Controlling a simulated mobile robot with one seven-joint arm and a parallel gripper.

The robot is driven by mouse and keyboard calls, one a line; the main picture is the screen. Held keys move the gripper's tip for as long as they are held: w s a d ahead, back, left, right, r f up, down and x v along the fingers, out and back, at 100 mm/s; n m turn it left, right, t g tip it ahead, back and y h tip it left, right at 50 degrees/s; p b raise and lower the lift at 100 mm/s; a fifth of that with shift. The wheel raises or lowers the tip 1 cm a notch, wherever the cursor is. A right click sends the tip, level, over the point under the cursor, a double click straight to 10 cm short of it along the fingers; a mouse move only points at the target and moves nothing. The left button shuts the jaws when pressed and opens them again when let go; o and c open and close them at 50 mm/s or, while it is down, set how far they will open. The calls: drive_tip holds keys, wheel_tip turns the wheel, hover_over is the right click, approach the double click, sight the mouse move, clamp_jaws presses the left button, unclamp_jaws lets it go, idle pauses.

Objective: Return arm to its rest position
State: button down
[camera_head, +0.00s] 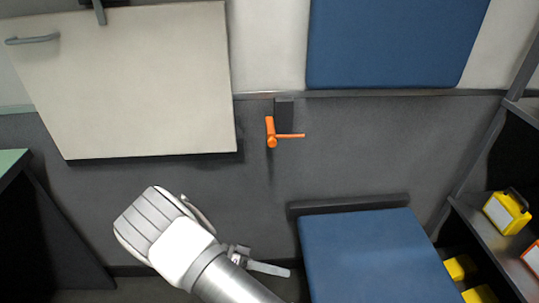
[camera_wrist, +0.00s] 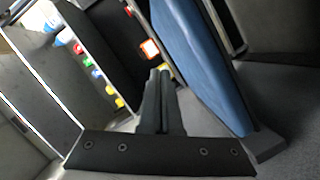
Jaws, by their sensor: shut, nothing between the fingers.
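My arm (camera_head: 225,272) enters the head view from the bottom, grey and white, with a rounded joint at its upper left end. It is in front of the dark wall, left of the blue seat. My gripper (camera_wrist: 159,72) shows in the wrist view as two dark fingers lying together, shut and empty. The fingers touch nothing that I can see. In the head view I cannot clearly make out the fingertips.
A blue seat (camera_head: 370,255) is right of my arm; it may be the blue panel (camera_wrist: 195,65) in the wrist view. A pale folded board (camera_head: 130,85) and an orange handle (camera_head: 271,133) are on the wall. Shelves at right hold a yellow case (camera_head: 505,214).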

drive_tip(key=d+r+n+y, duration=0.25)
drive_tip(key=r+y, duration=0.35)
drive_tip(key=r, duration=0.4)
drive_tip(key=d+r+n+y, duration=0.1)
drive_tip(key=d+r+y, duration=0.3)
drive_tip(key=r, duration=0.5)
drive_tip(key=s+d+r+n+t+y, duration=0.3)
drive_tip(key=s+r+t, duration=0.15)
drive_tip(key=r, duration=0.25)
drive_tip(key=s+d+r+n+t+y, duration=0.25)
drive_tip(key=s+r+t, duration=0.2)
drive_tip(key=r, duration=0.25)
wheel_tip(320, 180, up, 28)
drive_tip(key=g+p, duration=0.1)
drive_tip(key=p, duration=2.7)
drive_tip(key=shift+f, duration=0.2)
drive_tip(key=shift+a, duration=0.1)
